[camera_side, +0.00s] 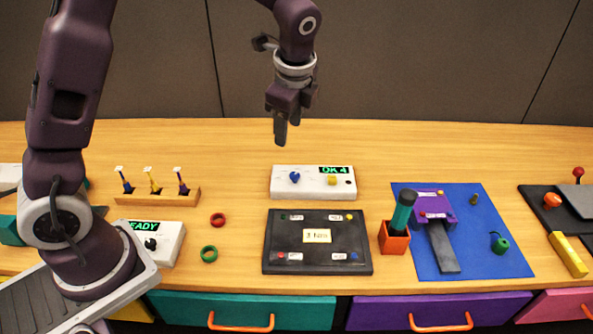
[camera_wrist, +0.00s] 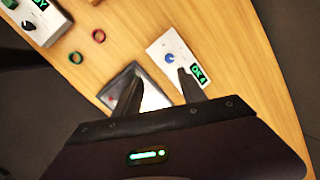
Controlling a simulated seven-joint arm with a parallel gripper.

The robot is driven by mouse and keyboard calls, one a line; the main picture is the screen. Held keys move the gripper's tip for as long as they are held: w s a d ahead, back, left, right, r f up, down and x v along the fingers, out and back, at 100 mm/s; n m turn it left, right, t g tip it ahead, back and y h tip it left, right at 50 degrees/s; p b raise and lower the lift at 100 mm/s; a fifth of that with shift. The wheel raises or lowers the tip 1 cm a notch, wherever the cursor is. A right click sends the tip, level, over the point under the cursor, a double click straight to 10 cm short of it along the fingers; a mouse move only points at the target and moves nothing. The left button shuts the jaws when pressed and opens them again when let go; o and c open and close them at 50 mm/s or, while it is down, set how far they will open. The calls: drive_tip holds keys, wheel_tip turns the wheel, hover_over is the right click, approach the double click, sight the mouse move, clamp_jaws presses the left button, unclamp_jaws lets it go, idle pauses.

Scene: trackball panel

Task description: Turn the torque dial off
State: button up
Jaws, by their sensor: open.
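A white box (camera_side: 288,190) with a green "OK 4" display (camera_side: 334,170) stands mid-table. No label naming the torque dial can be read. My gripper (camera_side: 280,138) hangs above and behind this box, pointing down, apart from it. In the wrist view my gripper (camera_wrist: 160,84) has its fingers spread with nothing between them; they partly cover the dark panel and the display box.
A black panel (camera_side: 272,248) with a "3 Nm" card (camera_side: 317,236) lies in front. Another white box (camera_side: 168,250) with a "READY" display and black knob is left. Two rings, an orange holder (camera_side: 394,243) with a green-handled tool, and a blue mat (camera_side: 500,250) lie around.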

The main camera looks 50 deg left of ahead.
sight(295, 174)
drive_tip(key=w+a+f+m, duration=0.1)
drive_tip(key=w+f, duration=0.1)
drive_tip(key=f, duration=0.4)
drive_tip(key=w+a+f+m+y, duration=0.1)
drive_tip(key=w+f+m, duration=0.1)
drive_tip(key=f, duration=0.4)
drive_tip(key=w+a+f+m+g, duration=0.1)
drive_tip(key=w+f+m, duration=0.1)
drive_tip(key=f, duration=0.4)
drive_tip(key=shift+a+y, duration=0.3)
drive_tip(key=shift+a, duration=0.1)
drive_tip(key=shift+c, duration=0.2)
clamp_jaws()
